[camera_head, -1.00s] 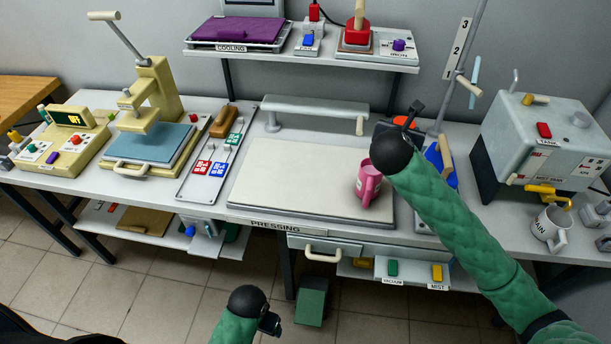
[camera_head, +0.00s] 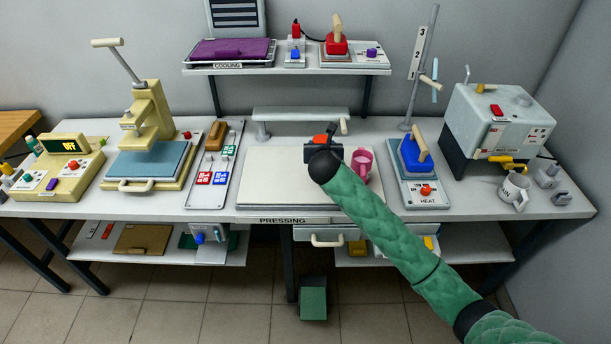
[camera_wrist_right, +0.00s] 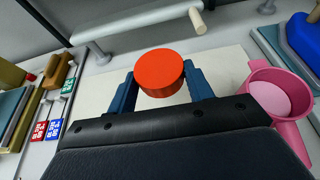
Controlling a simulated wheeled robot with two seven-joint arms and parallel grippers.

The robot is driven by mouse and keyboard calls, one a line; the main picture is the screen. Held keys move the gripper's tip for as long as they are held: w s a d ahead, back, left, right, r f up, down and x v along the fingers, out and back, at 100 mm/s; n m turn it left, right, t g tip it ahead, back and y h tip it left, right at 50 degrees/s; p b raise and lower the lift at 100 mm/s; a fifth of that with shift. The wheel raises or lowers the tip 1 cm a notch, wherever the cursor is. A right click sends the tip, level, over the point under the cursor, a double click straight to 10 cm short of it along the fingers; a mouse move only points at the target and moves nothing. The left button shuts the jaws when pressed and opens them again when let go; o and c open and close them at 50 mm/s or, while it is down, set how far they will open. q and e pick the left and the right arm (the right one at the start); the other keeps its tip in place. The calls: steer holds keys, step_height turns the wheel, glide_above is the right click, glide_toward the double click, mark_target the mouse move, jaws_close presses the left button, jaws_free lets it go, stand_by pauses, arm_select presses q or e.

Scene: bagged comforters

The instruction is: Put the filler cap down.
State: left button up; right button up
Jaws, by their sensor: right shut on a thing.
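The filler cap (camera_wrist_right: 160,72) is a round orange-red disc. My right gripper (camera_wrist_right: 162,82) is shut on it, with one blue finger on each side. In the head view the cap (camera_head: 320,139) shows just past my right gripper (camera_head: 322,149), partly hidden by it. Both are over the pale pressing board (camera_head: 275,188), left of the pink mug (camera_head: 362,162). Whether the cap touches the board cannot be told. My left gripper is not in view.
The pink mug (camera_wrist_right: 283,97) stands close to the right of my gripper. A pale bar (camera_head: 295,113) spans behind the board. A blue iron (camera_head: 415,157) stands to the right. The board's left part is clear.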

steer(key=shift+w+f, duration=0.15)
steer(key=shift+w, duration=0.15)
step_height(320, 180, down, 5)
steer(key=shift+s+a+f+p, duration=0.1)
steer(key=shift+a+p, duration=0.05)
steer(key=shift+p, duration=0.7)
steer(key=shift+f, duration=0.25)
steer(key=shift+f+p, duration=0.55)
steer(key=shift+f, duration=1.5)
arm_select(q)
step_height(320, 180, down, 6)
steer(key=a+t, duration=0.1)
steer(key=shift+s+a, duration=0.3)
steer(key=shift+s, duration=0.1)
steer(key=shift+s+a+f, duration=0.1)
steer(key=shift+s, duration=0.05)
arm_select(e)
steer(key=shift+f, duration=0.45)
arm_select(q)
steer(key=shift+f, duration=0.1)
arm_select(e)
steer(key=shift+f, duration=0.1)
